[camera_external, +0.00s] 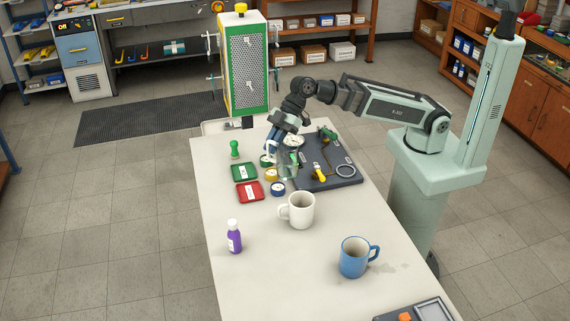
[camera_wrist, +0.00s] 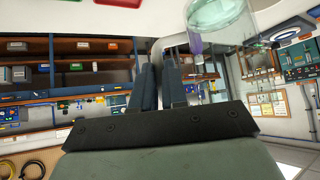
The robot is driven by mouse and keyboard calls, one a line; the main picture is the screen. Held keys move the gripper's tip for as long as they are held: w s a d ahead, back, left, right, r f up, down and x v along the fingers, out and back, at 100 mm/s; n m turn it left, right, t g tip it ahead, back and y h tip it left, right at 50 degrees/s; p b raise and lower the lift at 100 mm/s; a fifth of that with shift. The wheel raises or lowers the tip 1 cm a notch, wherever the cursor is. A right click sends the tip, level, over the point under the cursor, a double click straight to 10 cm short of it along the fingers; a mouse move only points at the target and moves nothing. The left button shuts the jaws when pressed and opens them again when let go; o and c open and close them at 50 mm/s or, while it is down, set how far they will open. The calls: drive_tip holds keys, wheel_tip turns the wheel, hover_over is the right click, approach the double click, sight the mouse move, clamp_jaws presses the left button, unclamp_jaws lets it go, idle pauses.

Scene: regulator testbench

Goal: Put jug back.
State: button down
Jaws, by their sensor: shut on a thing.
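A clear glass jug (camera_external: 288,164) is at my gripper (camera_external: 273,142) above the table, beside the left edge of the dark tool board. The jug also shows at the top of the wrist view (camera_wrist: 220,22), with a greenish tint, to the right of my two dark fingers (camera_wrist: 158,75). My gripper is shut on the jug, but the exact grip point is hard to make out. A white mug (camera_external: 301,211) and a blue mug (camera_external: 354,258) stand upright on the table, nearer the camera.
The dark board (camera_external: 318,184) carries tools and a ring. A green tray (camera_external: 244,171), a red tray (camera_external: 250,191), small round pots (camera_external: 278,189) and a green knobbed piece (camera_external: 235,149) lie left of it. A purple bottle (camera_external: 234,238) stands at front left.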

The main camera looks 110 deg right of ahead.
drive_tip(key=w+a+r+n+g+y, duration=0.1)
drive_tip(key=w+a+r+n+g, duration=0.15)
drive_tip(key=w+a, duration=0.5)
drive_tip(key=w+a+r+n+g+y, duration=0.1)
drive_tip(key=w+a+r+n+y, duration=0.2)
drive_tip(key=a, duration=0.7)
drive_tip(key=w+a+f+n+g, duration=0.1)
drive_tip(key=w+a+n+g, duration=0.15)
drive_tip(key=a, duration=0.65)
drive_tip(key=w+a+f+n+g, duration=0.1)
drive_tip(key=w+a+f+n, duration=0.15)
drive_tip(key=a, duration=0.75)
drive_tip(key=shift+w+d+f, duration=0.1)
drive_tip(key=shift+w+f, duration=0.05)
drive_tip(key=shift+f, duration=3.25)
drive_tip(key=shift+w+d+f, duration=0.1)
drive_tip(key=shift+f, duration=3.3)
drive_tip(key=shift+f, duration=0.15)
drive_tip(key=c, duration=1.2)
unclamp_jaws()
drive_tip(key=shift+o, duration=0.2)
